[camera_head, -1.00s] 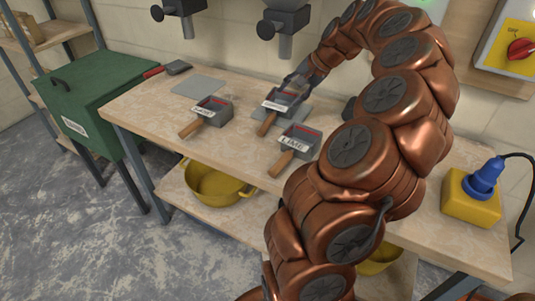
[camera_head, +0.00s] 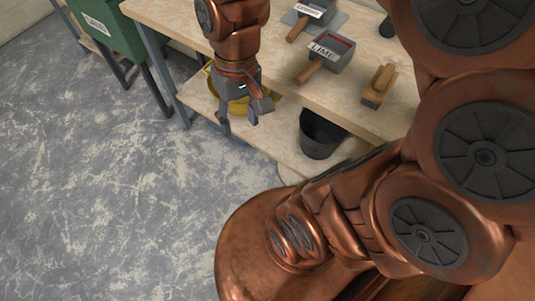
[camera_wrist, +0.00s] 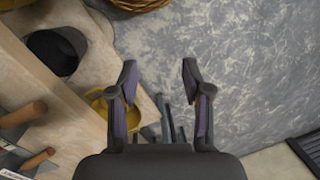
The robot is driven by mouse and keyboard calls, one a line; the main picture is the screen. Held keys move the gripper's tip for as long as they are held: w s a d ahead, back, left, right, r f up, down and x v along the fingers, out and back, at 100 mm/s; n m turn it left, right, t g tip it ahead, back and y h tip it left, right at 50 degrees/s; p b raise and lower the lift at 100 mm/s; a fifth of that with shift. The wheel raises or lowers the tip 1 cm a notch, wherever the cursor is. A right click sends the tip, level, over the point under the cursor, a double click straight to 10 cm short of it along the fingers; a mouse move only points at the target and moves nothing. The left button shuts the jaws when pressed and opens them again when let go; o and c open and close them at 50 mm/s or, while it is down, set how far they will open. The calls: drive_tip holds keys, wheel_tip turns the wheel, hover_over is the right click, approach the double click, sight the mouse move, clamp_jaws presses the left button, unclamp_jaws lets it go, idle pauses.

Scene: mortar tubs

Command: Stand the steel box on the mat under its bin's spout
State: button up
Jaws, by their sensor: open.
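Two grey steel boxes with wooden handles show on the bench in the head view. The upper labelled box (camera_head: 318,10) sits on a grey mat (camera_head: 334,22); its label is too small to read surely. The nearer box (camera_head: 340,55) is labelled LIME and sits on bare bench top. My gripper (camera_head: 239,119) hangs off the bench's front edge, fingers down, apart from both boxes. In the wrist view my gripper (camera_wrist: 158,76) is open, with nothing between its fingers. The bins and spouts are out of view.
A wooden float (camera_head: 379,86) lies on the bench right of the LIME box. On the lower shelf are a black bucket (camera_head: 322,135) and a yellow tub (camera_head: 240,107) partly behind my gripper. A green chest (camera_head: 105,25) stands upper left. The floor at left is clear.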

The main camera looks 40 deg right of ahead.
drive_tip(key=s+f+n+g+h, duration=0.1)
drive_tip(key=s+f, duration=0.2)
drive_tip(key=s, duration=0.6)
drive_tip(key=shift+f+g, duration=0.2)
drive_tip(key=shift+g, duration=0.1)
drive_tip(key=shift+w, duration=0.1)
